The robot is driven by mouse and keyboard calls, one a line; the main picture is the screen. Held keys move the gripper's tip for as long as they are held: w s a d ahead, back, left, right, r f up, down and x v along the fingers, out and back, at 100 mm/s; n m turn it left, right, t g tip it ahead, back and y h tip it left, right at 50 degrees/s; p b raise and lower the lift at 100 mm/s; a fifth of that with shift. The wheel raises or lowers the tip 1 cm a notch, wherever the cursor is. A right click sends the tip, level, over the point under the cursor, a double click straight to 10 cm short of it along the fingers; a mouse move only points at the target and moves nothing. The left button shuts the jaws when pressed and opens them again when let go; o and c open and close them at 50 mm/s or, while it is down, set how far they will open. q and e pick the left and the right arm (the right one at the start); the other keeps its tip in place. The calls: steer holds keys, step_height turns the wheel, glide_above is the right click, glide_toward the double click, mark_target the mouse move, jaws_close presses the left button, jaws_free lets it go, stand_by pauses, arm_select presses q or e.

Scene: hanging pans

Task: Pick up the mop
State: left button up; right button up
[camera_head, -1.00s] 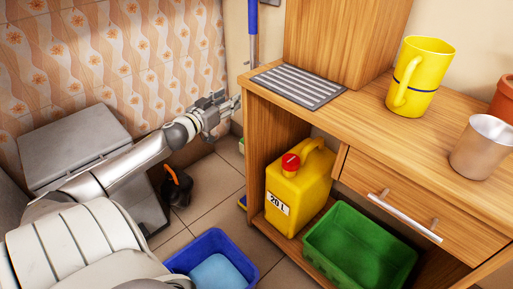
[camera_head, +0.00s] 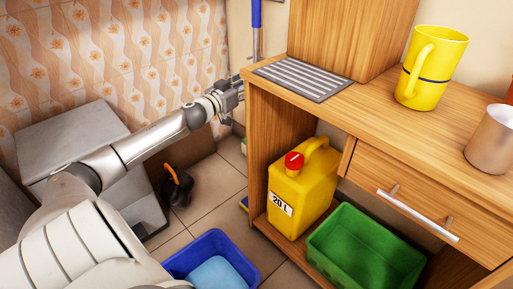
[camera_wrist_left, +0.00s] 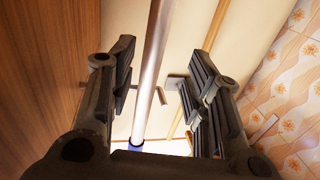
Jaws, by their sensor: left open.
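The mop (camera_head: 256,14) stands upright at the back left of the wooden cabinet, with a blue grip on its metal pole. My left gripper (camera_head: 236,92) is open beside the cabinet's left edge, below the visible part of the pole. In the left wrist view, the silver mop pole (camera_wrist_left: 152,72) shows between the spread fingers of the left gripper (camera_wrist_left: 158,88), nearer the left finger, with a blue part low down. I cannot tell whether it lies within their reach in depth. My right gripper is not in view.
A blue basin (camera_head: 240,252) is on the floor.

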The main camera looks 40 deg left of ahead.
arm_select(q)
steer(key=shift+w+f+b, duration=0.25)
steer(key=shift+w+b, duration=0.25)
steer(key=shift+w, duration=0.85)
steer(key=shift+w+f+b, duration=0.25)
steer(key=shift+w+b, duration=0.25)
steer(key=shift+w, duration=0.8)
steer(key=shift+d, duration=0.1)
steer(key=shift+c, duration=0.4)
jaws_close()
steer(key=shift+r, duration=0.1)
